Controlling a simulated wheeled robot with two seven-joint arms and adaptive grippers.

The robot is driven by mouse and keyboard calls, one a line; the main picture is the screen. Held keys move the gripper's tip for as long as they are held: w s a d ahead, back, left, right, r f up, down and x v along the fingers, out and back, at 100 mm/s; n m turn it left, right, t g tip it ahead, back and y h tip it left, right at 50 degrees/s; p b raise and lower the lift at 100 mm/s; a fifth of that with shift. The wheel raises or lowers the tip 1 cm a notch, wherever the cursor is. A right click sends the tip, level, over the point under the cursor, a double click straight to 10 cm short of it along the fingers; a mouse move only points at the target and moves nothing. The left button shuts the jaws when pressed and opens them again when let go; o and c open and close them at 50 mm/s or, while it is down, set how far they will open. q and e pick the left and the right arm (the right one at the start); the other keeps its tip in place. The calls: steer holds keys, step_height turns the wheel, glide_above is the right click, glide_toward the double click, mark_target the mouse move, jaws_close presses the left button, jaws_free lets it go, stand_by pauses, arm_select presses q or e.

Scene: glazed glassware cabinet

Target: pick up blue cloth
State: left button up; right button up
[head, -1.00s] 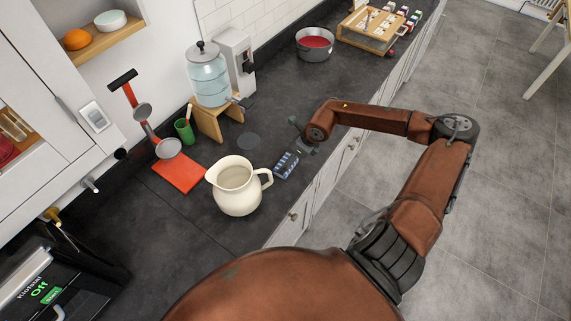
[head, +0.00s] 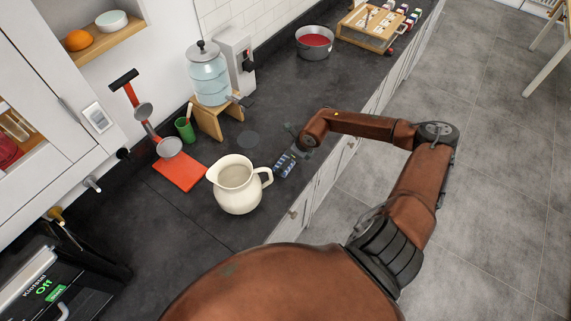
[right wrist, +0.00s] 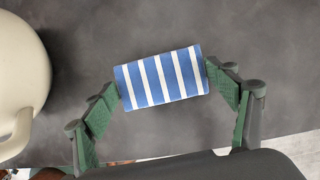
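A folded blue cloth with white stripes (head: 285,165) lies on the dark counter, to the right of the cream jug (head: 237,184). My right gripper (head: 302,149) is low over the counter at the cloth. In the right wrist view the cloth (right wrist: 161,77) lies between the two green-padded fingers of the right gripper (right wrist: 163,97). The fingers are spread wide, one near each end of the cloth. I cannot tell whether they touch it. The jug (right wrist: 20,85) stands left of the fingers in that view. My left gripper is not in view.
A glass water dispenser (head: 208,80) stands on a wooden stand behind the cloth. A red mat (head: 180,171) lies left of the jug. A pot (head: 314,43) stands farther along the counter. The counter's front edge is close to the cloth.

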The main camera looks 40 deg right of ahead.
steer(key=c, duration=0.5)
step_height(320, 180, up, 10)
steer(key=shift+r+b, duration=0.1)
steer(key=shift+b, duration=0.7)
steer(key=o, duration=0.6)
steer(key=shift+c, duration=0.2)
steer(key=c, duration=0.5)
